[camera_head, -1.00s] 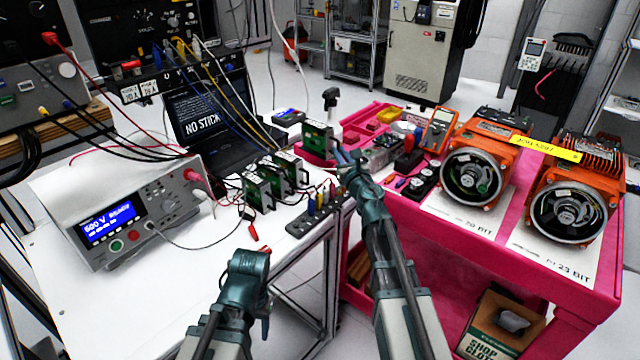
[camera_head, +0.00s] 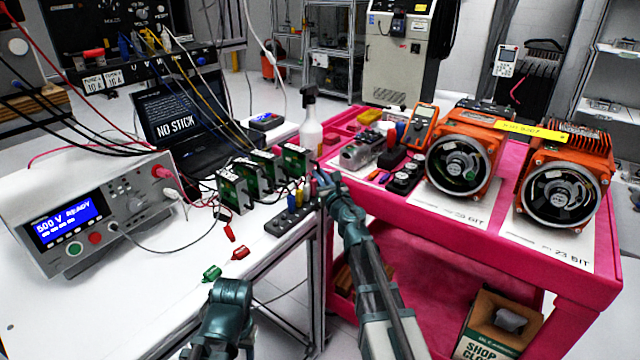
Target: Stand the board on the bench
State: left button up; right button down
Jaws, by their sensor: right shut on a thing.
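A green circuit board (camera_head: 294,160) with a dark frame is upright at the right end of a row of similar boards. My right gripper (camera_head: 320,182) is shut on it, reaching in from its lower right. The board's lower edge is partly hidden, so I cannot tell whether it touches the bench. Several other boards (camera_head: 236,190) stand upright on the white bench (camera_head: 150,310) to its left. My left gripper (camera_head: 230,295) is low over the bench's front edge. Its fingers are not clear.
A dark strip with coloured plugs (camera_head: 288,222) lies in front of the boards. A tester (camera_head: 90,220) stands left. The pink cart (camera_head: 400,215) with two orange motors is at right.

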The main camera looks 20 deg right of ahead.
jog(key=shift+f, duration=0.15)
jog(key=shift+s+f+b, duration=0.1)
jog(key=shift+s+b, duration=0.1)
jog(key=shift+b, duration=0.2)
jog(key=shift+s+a+f, duration=0.1)
jog(key=shift+s+a, duration=0.05)
jog(key=shift+s, duration=0.1)
jog(key=c, duration=0.9)
grip_release()
jog(key=shift+s+a, duration=0.1)
jog(key=shift+s, duration=0.05)
jog(key=shift+r+p, duration=0.4)
jog(key=s, duration=0.3)
jog(key=s+d, duration=0.1)
jog(key=s, duration=0.7)
jog(key=shift+d, duration=0.2)
